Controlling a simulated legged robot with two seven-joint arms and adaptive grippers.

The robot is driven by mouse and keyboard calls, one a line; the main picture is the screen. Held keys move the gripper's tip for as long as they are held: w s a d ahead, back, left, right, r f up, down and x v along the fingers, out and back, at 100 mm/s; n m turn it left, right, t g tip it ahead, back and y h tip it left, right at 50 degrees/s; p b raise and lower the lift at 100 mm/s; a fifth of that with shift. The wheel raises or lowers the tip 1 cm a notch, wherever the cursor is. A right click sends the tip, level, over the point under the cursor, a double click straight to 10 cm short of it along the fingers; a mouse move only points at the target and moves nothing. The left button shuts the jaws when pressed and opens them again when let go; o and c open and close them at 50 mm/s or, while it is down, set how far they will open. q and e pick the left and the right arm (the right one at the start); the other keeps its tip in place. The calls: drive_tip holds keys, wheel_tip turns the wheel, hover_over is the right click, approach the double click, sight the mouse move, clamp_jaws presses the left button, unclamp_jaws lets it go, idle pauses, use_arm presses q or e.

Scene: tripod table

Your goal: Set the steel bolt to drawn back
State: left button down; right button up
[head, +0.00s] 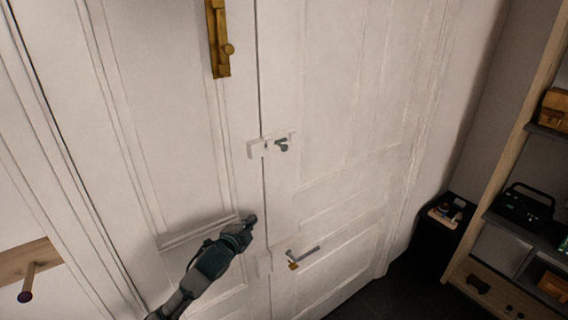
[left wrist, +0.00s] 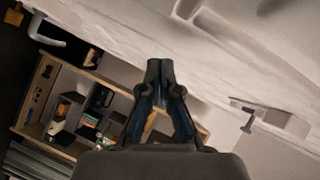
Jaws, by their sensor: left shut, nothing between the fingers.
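The steel bolt (head: 282,144) is a small grey knob and bar on a pale mount, at the seam of a white double door in the head view. I cannot tell how far its bar reaches across the seam. In the left wrist view, what looks like the same grey bolt (left wrist: 248,122) hangs at the right beside a pale bracket. My left gripper (head: 250,220) is shut and empty, below and left of the bolt and apart from it. Its closed fingers (left wrist: 159,72) point away from the wrist camera. My right gripper is out of view.
A brass bolt (head: 218,45) is higher on the door. A grey lever handle (head: 304,252) with a brass piece (head: 293,266) is lower right of my gripper. A wooden peg rail (head: 28,272) is at left; a shelf unit (head: 510,160) stands at right.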

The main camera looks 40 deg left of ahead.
sight(282, 150)
use_arm(q)
drive_tip(key=s+d+r+m+t+h, duration=0.1)
drive_tip(key=s+d+r+m+t, duration=0.15)
drive_tip(key=r, duration=0.75)
drive_tip(key=s+d+r+m+t, duration=0.2)
drive_tip(key=s+d+r+m, duration=0.15)
drive_tip(key=r, duration=0.55)
drive_tip(key=p+x, duration=0.1)
drive_tip(key=x, duration=0.3)
drive_tip(key=d+p+x, duration=0.1)
drive_tip(key=p+x, duration=0.1)
drive_tip(key=x, duration=0.3)
drive_tip(key=p+x, duration=0.2)
drive_tip(key=x, duration=0.2)
drive_tip(key=shift+w+d+r, duration=0.1)
drive_tip(key=shift+w+r, duration=0.2)
drive_tip(key=shift+r, duration=0.1)
drive_tip(key=shift+w, duration=0.4)
drive_tip(key=shift+f, duration=0.1)
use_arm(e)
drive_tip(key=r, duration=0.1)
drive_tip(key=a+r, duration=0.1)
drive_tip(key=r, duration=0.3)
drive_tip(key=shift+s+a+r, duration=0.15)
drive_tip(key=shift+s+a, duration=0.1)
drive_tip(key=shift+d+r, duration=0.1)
